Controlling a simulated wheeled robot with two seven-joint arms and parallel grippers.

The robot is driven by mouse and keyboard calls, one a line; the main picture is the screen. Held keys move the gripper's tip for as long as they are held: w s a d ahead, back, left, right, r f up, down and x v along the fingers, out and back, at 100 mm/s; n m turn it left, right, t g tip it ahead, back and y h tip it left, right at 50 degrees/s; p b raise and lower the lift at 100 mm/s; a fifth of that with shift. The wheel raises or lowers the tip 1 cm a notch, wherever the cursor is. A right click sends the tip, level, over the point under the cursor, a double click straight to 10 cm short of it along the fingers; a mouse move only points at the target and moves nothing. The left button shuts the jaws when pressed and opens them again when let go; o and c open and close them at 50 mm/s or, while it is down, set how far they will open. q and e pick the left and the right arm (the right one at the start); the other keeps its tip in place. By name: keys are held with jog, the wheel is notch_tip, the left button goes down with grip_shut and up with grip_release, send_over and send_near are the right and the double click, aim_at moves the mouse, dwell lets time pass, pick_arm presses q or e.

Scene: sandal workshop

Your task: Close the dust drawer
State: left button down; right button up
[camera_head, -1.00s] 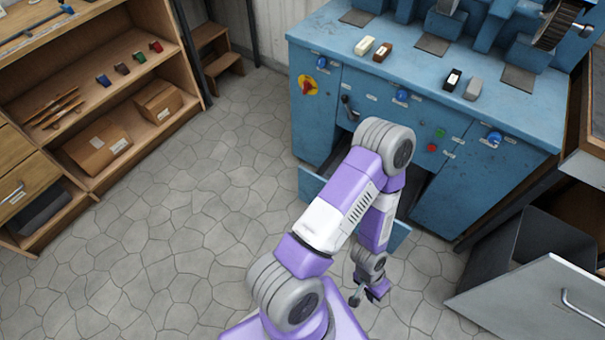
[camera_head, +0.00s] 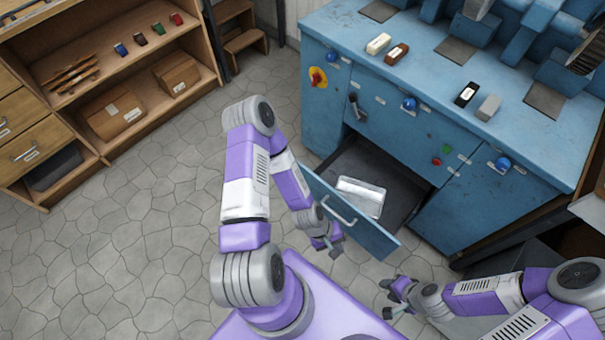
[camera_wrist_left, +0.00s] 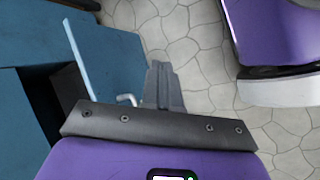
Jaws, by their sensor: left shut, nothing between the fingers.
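The dust drawer (camera_head: 386,240) is pulled out of the blue machine, its blue front and bar handle (camera_head: 338,209) facing me. My left gripper (camera_head: 333,252) is just in front of the drawer front, below the handle in the picture. In the left wrist view, its shut, empty fingers (camera_wrist_left: 162,88) are beside the handle (camera_wrist_left: 126,100) and the drawer front (camera_wrist_left: 108,62); I cannot tell whether they touch. My right gripper (camera_head: 386,298) is near the drawer's lower right corner, apart from it, its fingers spread and empty.
The blue machine (camera_head: 465,125) has knobs, buttons and a lever on its front, and small blocks on top. A wooden shelf (camera_head: 140,95) with boxes stands at the left. The stone floor (camera_head: 130,240) between is clear. A dark open bin-like shape is partly hidden behind my right arm.

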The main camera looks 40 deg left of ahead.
pick_arm(q)
jog(key=w+a+r+n+t+y+p, duration=0.1)
jog(key=w+a+n+t+p, duration=0.15)
jog(key=a+n, duration=0.65)
jog(key=w+a+r+n+t+y+p, duration=0.1)
jog(key=w+a+n+t, duration=0.25)
jog(key=a+n, duration=0.55)
jog(key=n+t+y+b, duration=0.1)
jog(key=n+y+b, duration=0.2)
jog(key=n+b, duration=0.25)
send_near(310, 176)
jog(key=shift+n, duration=0.45)
jog(key=p+x, duration=0.1)
jog(key=x, duration=0.4)
jog(key=shift+d+f, duration=0.1)
jog(key=shift+f, duration=0.05)
jog(key=shift+w, duration=0.2)
